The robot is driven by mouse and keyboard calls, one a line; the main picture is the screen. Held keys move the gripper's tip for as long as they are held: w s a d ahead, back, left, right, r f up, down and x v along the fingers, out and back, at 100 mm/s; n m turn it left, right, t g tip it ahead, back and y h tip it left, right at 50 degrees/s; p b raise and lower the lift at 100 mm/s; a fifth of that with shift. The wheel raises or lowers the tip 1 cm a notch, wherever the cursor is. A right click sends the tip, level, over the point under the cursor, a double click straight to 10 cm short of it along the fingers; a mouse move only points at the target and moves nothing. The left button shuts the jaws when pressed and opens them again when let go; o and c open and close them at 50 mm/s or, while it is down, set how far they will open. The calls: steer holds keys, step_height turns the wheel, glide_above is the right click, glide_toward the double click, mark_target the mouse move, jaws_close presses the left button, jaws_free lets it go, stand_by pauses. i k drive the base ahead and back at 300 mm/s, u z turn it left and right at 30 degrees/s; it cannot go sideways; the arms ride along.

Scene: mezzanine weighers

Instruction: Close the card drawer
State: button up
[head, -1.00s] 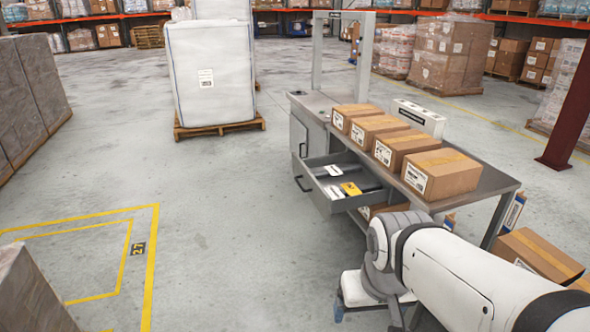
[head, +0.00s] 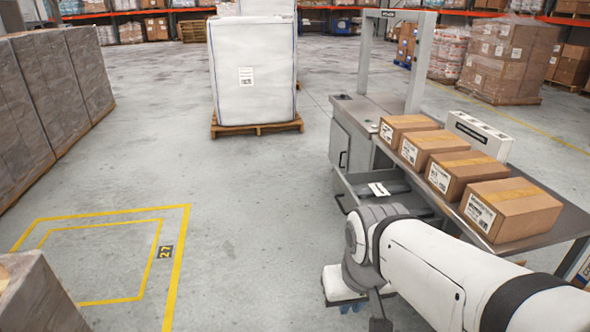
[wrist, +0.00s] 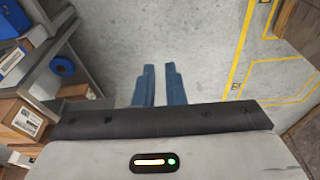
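The card drawer (head: 398,185) is pulled out below the top of the grey workbench (head: 372,118). White cards lie in it in the head view. My arm hides its front right part; the drawer's dark handle (head: 341,203) shows at the left.
Several cardboard boxes (head: 512,208) stand in a row on the bench, with a white case (head: 478,134) behind. A wrapped white load (head: 252,75) stands on a pallet.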

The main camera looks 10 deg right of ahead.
mark_target(352, 191)
steer(key=u, duration=0.35)
steer(key=i, duration=2)
steer(key=z, duration=0.4)
